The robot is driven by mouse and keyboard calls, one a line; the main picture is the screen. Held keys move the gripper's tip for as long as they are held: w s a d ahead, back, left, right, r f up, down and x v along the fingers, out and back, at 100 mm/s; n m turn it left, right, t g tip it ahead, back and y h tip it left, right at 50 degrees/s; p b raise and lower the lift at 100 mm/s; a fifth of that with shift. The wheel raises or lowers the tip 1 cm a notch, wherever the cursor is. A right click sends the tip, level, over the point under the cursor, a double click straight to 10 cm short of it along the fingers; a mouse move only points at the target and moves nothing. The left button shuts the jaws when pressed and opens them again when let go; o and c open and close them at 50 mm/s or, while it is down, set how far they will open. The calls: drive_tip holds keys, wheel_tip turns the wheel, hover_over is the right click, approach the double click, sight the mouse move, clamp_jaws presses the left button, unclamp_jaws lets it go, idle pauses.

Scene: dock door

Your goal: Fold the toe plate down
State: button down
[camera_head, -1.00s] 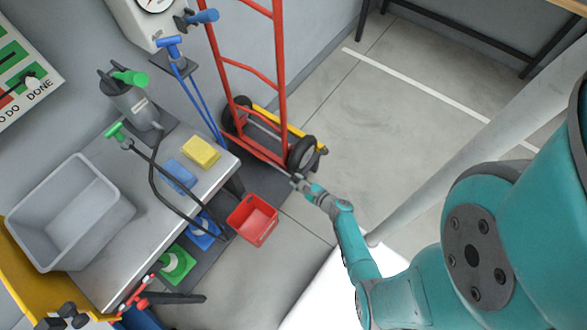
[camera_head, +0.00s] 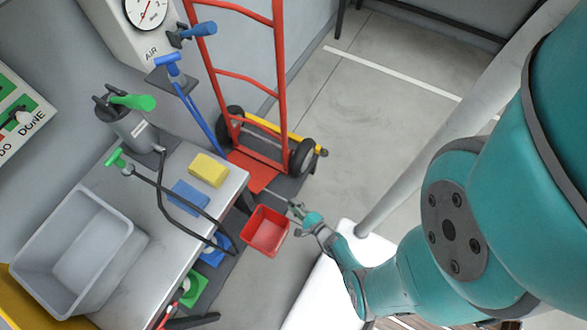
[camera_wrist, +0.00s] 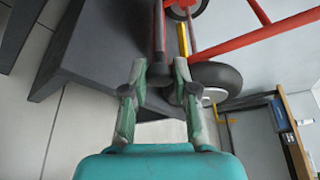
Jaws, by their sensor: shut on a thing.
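The toe plate (camera_head: 252,172) is a red panel at the foot of the red hand truck (camera_head: 281,85). In the head view it extends forward from the truck's base and looks flat or nearly flat; whether it touches the dark mat below I cannot tell. My gripper (camera_head: 295,211) is at the plate's front side, beside the red bin. In the wrist view my gripper (camera_wrist: 159,75) has its two fingers around a narrow dark-red piece (camera_wrist: 158,35), which appears to be the toe plate edge-on or its grip. The contact itself is partly hidden by the fingers.
A red bin (camera_head: 266,232) stands close left of my gripper. The floor (camera_head: 370,110) right of the truck is clear.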

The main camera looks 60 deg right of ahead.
drive_tip(key=shift+a+f, duration=0.2)
drive_tip(key=shift+f, duration=0.15)
drive_tip(key=shift+n, duration=0.3)
drive_tip(key=c, duration=0.9)
unclamp_jaws()
drive_tip(key=shift+a+r, duration=0.1)
drive_tip(key=shift+r, duration=0.05)
drive_tip(key=shift+r, duration=4.8)
